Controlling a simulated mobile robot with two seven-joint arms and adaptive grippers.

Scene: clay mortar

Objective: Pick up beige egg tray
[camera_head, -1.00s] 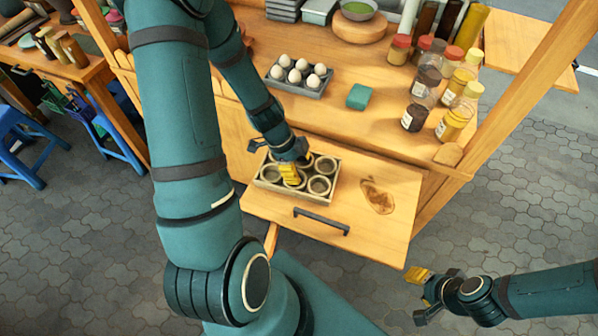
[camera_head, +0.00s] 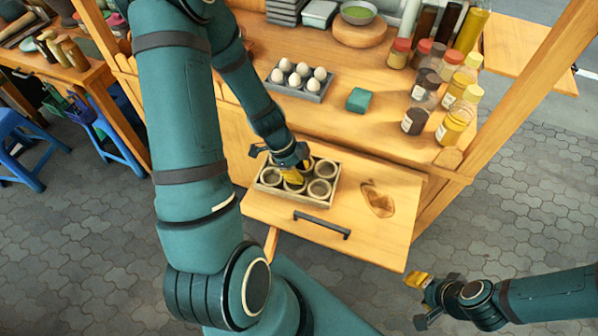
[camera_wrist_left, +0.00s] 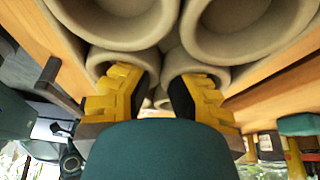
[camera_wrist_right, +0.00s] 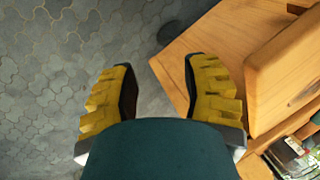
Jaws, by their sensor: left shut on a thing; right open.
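The beige egg tray (camera_head: 318,203) has several round cups and lies on the pulled-out drawer board at the counter's front. My left gripper (camera_head: 293,177) reaches down into the middle of the tray from above. In the left wrist view, its yellow fingers (camera_wrist_left: 152,88) are shut on the egg tray (camera_wrist_left: 125,35), among the cup walls. The exact contact is partly hidden by the fingers. The tray looks flat on the board. My right gripper (camera_head: 420,298) is open and empty, low at the right; its spread fingers show in the right wrist view (camera_wrist_right: 158,80).
A grey tray with white eggs (camera_head: 298,78) and a green block (camera_head: 358,100) stand on the counter behind. Several spice jars (camera_head: 455,125) crowd the right side. The drawer (camera_head: 350,235) has a dark handle and an oval recess to the tray's right.

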